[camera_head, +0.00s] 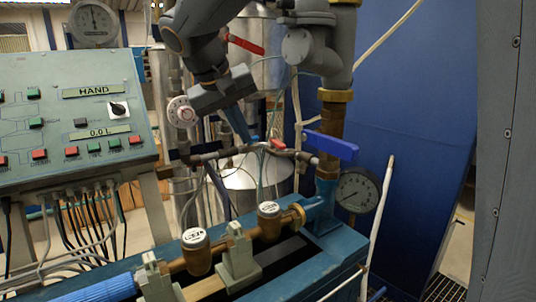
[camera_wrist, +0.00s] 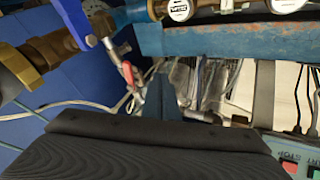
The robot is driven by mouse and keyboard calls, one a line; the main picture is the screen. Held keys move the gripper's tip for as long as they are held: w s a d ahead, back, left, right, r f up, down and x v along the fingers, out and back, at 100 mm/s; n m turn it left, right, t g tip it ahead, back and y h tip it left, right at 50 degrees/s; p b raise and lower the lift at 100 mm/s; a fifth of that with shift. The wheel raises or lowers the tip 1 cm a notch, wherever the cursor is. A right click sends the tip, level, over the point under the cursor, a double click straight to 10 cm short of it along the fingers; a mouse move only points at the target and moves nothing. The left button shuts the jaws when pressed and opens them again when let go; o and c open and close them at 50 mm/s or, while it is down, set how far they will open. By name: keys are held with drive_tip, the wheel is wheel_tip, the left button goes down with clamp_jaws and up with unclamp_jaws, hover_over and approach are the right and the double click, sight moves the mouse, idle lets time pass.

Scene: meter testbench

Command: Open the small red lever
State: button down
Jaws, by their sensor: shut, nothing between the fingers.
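The small red lever (camera_head: 278,144) sits on a thin pipe in the middle of the head view, left of the blue valve handle. In the wrist view the red lever (camera_wrist: 128,73) is left of centre, beside the fingers. My gripper (camera_head: 253,137) reaches down from above, its tips close to the left of the lever. In the wrist view my gripper (camera_wrist: 161,82) shows as narrow blue fingers, closed together and empty. I cannot tell whether the tips touch the lever or pipe.
A blue valve handle (camera_head: 331,146) is close to the right of the lever, on a thick brass pipe. A larger red handle (camera_head: 245,45) is above. A control panel (camera_head: 70,115) stands left. Brass meters (camera_head: 196,250) and a pressure gauge (camera_head: 357,191) are below.

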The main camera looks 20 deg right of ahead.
sight(277, 142)
drive_tip(key=w+d+f+p, duration=0.3)
drive_tip(key=w+d+f, duration=0.1)
drive_tip(key=d, duration=0.3)
drive_tip(key=shift+w+d+f+t+h+p, duration=0.3)
drive_tip(key=shift+w+h+p, duration=0.1)
drive_tip(key=shift+w, duration=0.35)
